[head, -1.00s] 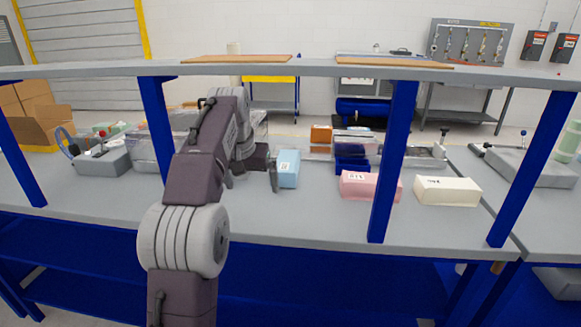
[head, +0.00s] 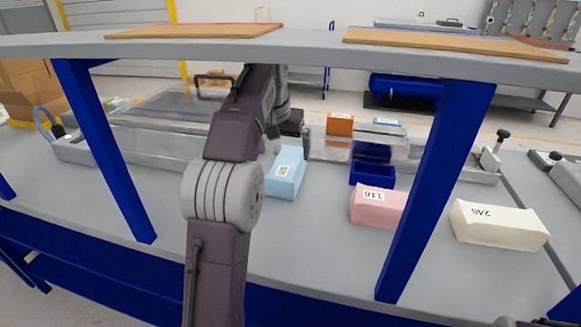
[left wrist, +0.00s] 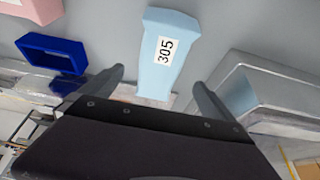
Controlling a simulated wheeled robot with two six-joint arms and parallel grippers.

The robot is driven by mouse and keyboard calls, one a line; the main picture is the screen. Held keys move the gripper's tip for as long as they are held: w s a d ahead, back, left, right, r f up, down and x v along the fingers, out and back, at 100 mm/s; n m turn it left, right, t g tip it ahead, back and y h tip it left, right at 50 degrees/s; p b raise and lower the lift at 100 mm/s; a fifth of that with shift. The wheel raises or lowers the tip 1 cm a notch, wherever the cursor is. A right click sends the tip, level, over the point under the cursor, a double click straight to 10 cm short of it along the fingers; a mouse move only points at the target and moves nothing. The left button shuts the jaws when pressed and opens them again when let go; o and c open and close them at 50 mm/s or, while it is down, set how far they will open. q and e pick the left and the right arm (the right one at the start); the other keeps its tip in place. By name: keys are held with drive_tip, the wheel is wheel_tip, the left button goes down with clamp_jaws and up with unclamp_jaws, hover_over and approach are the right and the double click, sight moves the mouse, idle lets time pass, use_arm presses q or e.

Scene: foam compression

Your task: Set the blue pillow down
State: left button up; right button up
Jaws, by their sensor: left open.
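The light blue pillow (head: 286,172), a foam block, lies on the grey table near the middle of the head view. In the left wrist view the pillow (left wrist: 165,48) shows its white label 305. My left gripper (left wrist: 158,82) is open, its fingers spread wide with nothing held between them. In the head view my left gripper (head: 277,137) is at the pillow's far side and partly hidden by my arm.
A pink block (head: 377,205) and a cream block (head: 498,224) lie to the right. A blue open bin (head: 372,175) and clear-covered equipment (head: 160,138) stand behind. Blue posts (head: 437,190) and an overhead shelf (head: 330,47) bound the space. Bare table lies in front of the pillow.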

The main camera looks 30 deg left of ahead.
sight(286, 164)
use_arm(q)
drive_tip(key=b+x, duration=0.1)
drive_tip(key=x, duration=0.2)
drive_tip(key=shift+f, duration=0.25)
drive_tip(key=shift+w+f, duration=0.15)
drive_tip(key=shift+w, duration=0.15)
drive_tip(key=b+x, duration=0.2)
drive_tip(key=x, duration=0.1)
drive_tip(key=b+x, duration=0.1)
drive_tip(key=x, duration=0.1)
drive_tip(key=shift+s+f+b, duration=0.2)
drive_tip(key=shift+s+b, duration=0.1)
drive_tip(key=shift+r, duration=0.15)
drive_tip(key=shift+s, duration=0.1)
drive_tip(key=c, duration=1.3)
wheel_tip(286, 164, up, 10)
drive_tip(key=p, duration=0.8)
drive_tip(key=shift+r, duration=0.1)
